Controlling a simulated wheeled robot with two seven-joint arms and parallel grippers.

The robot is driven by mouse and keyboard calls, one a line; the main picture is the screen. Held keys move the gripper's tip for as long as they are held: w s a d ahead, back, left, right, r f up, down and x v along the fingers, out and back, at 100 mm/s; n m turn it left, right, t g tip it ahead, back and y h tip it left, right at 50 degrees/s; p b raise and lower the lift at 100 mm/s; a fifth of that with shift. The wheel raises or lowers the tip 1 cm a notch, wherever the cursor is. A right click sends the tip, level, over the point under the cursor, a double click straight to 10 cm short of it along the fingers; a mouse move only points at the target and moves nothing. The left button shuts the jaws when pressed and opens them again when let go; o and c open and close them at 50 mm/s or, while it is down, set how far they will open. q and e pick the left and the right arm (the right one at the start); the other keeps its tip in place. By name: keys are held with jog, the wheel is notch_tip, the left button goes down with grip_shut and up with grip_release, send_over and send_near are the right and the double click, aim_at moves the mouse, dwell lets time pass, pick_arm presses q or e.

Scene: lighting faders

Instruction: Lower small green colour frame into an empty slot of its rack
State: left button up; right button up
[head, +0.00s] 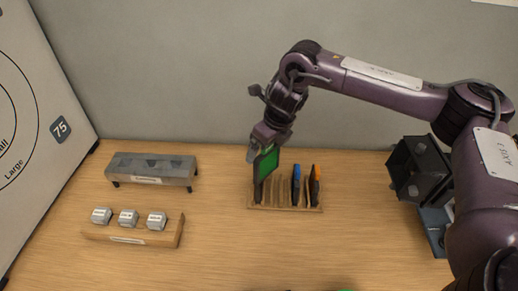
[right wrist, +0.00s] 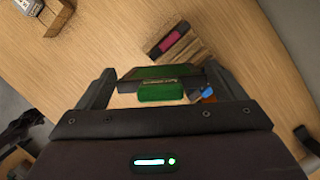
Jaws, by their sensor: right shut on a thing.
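The small green colour frame (head: 266,163) is held upright in my right gripper (head: 265,145), above the left part of the rack in the head view. In the right wrist view the green frame (right wrist: 160,91) sits between the two fingers of the right gripper (right wrist: 160,78). The wooden rack (head: 286,208) stands on the table. A blue frame (head: 296,184) and an orange frame (head: 314,186) stand in its right part; the middle slots look empty. A dark upright piece (head: 258,192) shows at its left end. My left gripper is not in view.
A grey box on feet (head: 150,169) and a wooden strip with white blocks (head: 128,238) stand at the left. A black lamp-like unit (head: 420,168) stands at the right. The wall is close behind.

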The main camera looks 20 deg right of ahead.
aim_at(277, 166)
jog(key=d+f+n, duration=0.1)
jog(key=n, duration=0.1)
jog(key=w+d+f+n+g+y, duration=0.1)
jog(key=f+n, duration=0.1)
jog(key=d+f+n, duration=0.1)
jog(key=d+n, duration=0.1)
jog(key=shift+w+d+f+n, duration=0.1)
jog(key=shift+w+f+n, duration=0.2)
jog(key=shift+w, duration=0.05)
jog(key=shift+d+f+n+g, duration=0.25)
jog(key=shift+f+n+g, duration=0.15)
jog(key=shift+f, duration=0.15)
jog(key=shift+f+b, duration=1.1)
jog(key=shift+f, duration=0.9)
jog(key=shift+w+f+y+b, duration=0.1)
jog(key=shift+y+b, duration=0.2)
jog(key=shift+f, duration=0.25)
jog(key=shift+f+b, duration=0.85)
jog(key=shift+b, duration=0.05)
jog(key=shift+f+b, duration=0.45)
jog(key=shift+f, duration=0.15)
